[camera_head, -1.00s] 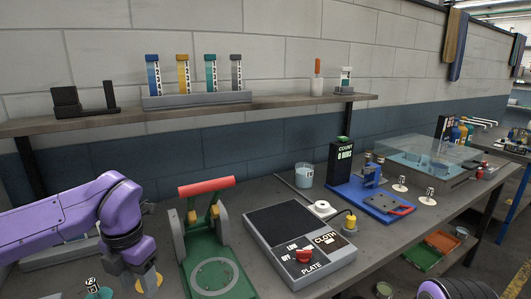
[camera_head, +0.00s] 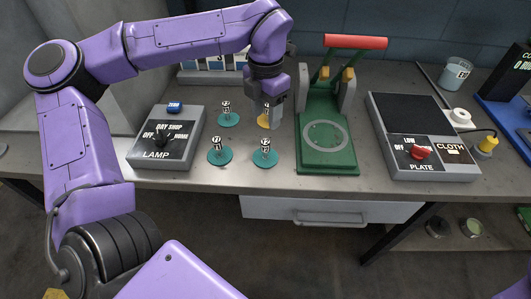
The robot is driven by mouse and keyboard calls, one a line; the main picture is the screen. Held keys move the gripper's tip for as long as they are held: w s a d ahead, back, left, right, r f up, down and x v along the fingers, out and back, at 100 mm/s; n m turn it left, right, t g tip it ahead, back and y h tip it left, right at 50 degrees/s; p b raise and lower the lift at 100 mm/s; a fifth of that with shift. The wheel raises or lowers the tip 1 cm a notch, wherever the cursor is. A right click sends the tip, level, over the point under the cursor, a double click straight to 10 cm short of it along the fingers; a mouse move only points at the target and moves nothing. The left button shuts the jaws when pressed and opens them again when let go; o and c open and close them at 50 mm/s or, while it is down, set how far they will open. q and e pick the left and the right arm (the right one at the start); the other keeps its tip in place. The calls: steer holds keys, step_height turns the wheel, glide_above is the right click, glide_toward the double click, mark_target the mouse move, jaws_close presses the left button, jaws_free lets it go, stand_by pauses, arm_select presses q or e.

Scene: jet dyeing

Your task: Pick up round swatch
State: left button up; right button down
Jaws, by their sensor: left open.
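Several small round pieces with numbered upright tags stand on the bench left of the green press. Three are teal: one at the back (camera_head: 228,120), one at front left (camera_head: 219,157) and one at front right (camera_head: 265,159). A yellow round piece (camera_head: 263,122) is partly hidden by my left gripper (camera_head: 270,112). That gripper points down and is open, with its fingers beside or around the yellow piece's tag; I cannot tell whether they touch it. I cannot tell which piece is the round swatch. My right gripper is out of view.
The green press (camera_head: 326,160) with a red handle (camera_head: 356,42) stands close right of the gripper. A lamp control box (camera_head: 165,155) is left. The plate unit (camera_head: 420,140) and a cup (camera_head: 456,73) are right. A drawer (camera_head: 330,210) sits under the bench edge.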

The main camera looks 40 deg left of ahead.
mark_target(265, 141)
arm_select(q)
steer(key=shift+o, duration=0.3)
steer(key=shift+o, duration=0.2)
steer(key=shift+r, duration=0.3)
step_height(265, 141, down, 13)
steer(key=shift+s+r+p, duration=0.1)
steer(key=shift+p, duration=0.3)
jaws_close()
